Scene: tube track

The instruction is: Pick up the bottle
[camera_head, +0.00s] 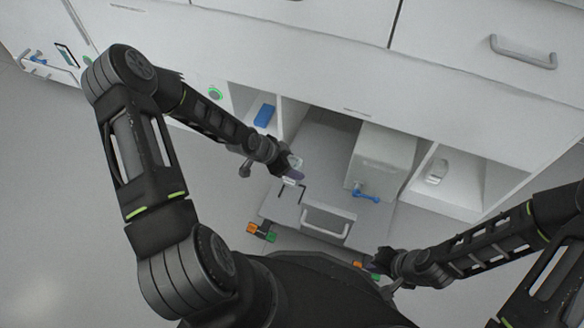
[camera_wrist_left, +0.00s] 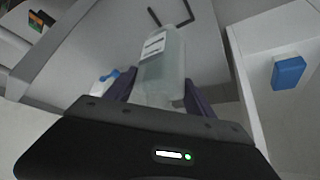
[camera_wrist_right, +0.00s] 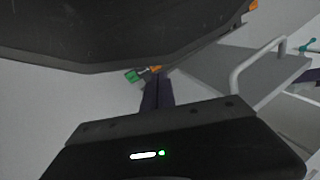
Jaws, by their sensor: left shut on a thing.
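A pale translucent bottle (camera_wrist_left: 166,60) with a white label stands out in the left wrist view, between the two dark fingers of my left gripper (camera_wrist_left: 158,90). The gripper is shut on it. In the head view my left gripper (camera_head: 291,172) is above the pulled-out grey drawer, and the bottle is small and partly hidden by the fingers. My right gripper (camera_wrist_right: 157,93) has its fingers together with nothing visible between them. In the head view it (camera_head: 372,263) is low, right of the drawer handle.
The grey drawer (camera_head: 280,207) with a handle (camera_head: 325,222) sticks out of the white cabinet. A white box (camera_head: 382,158) with a blue part stands at its right. A blue block (camera_head: 264,115) lies in the left compartment. A small clear item (camera_head: 436,172) is in the right one.

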